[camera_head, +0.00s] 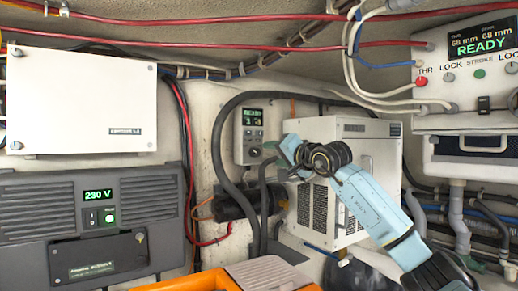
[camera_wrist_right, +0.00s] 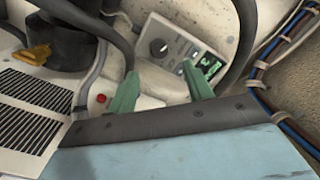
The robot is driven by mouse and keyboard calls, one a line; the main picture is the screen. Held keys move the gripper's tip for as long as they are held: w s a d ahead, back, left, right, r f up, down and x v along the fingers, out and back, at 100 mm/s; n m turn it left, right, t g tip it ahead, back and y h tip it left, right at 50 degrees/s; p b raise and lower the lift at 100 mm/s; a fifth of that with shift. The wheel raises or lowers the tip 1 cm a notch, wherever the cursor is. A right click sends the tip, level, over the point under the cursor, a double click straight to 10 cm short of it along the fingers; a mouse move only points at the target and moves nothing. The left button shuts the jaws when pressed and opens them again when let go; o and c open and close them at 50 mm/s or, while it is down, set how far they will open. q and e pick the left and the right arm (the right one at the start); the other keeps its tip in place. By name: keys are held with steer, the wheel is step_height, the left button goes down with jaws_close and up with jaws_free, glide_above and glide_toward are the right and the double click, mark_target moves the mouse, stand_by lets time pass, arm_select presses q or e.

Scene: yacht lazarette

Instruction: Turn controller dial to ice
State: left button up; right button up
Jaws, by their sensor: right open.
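The controller (camera_head: 250,136) is a small pale panel on the back wall, with a lit green display at its top. Its round dark dial (camera_head: 254,152) sits below the display. In the right wrist view the controller (camera_wrist_right: 180,54) appears tilted, with the dial (camera_wrist_right: 158,47) beyond the fingers and the display at its right. My right gripper (camera_head: 283,152) is just right of the controller in the head view. In the wrist view its two green fingers (camera_wrist_right: 161,88) are apart with nothing between them, short of the dial. The dial's setting is too small to read. My left gripper is not in view.
A white vented unit (camera_head: 330,130) stands right of the controller, behind my right arm. Thick dark hoses (camera_head: 218,150) run close beside the controller. A grey 230 V box (camera_head: 90,220) is at left, and an orange case (camera_head: 190,284) is at the bottom.

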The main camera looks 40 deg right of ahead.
mark_target(257, 153)
steer(key=w, duration=0.2)
steer(key=w+p, duration=0.1)
steer(key=w, duration=0.1)
steer(key=w+p, duration=0.1)
steer(key=w, duration=0.2)
steer(key=shift+d+r, duration=0.1)
steer(key=shift+d, duration=0.25)
steer(key=shift+w+p, duration=0.3)
steer(key=shift+w, duration=0.2)
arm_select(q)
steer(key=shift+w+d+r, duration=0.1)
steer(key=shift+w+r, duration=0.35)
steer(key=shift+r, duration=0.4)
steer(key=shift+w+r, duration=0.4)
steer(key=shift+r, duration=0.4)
arm_select(e)
steer(key=c, duration=1)
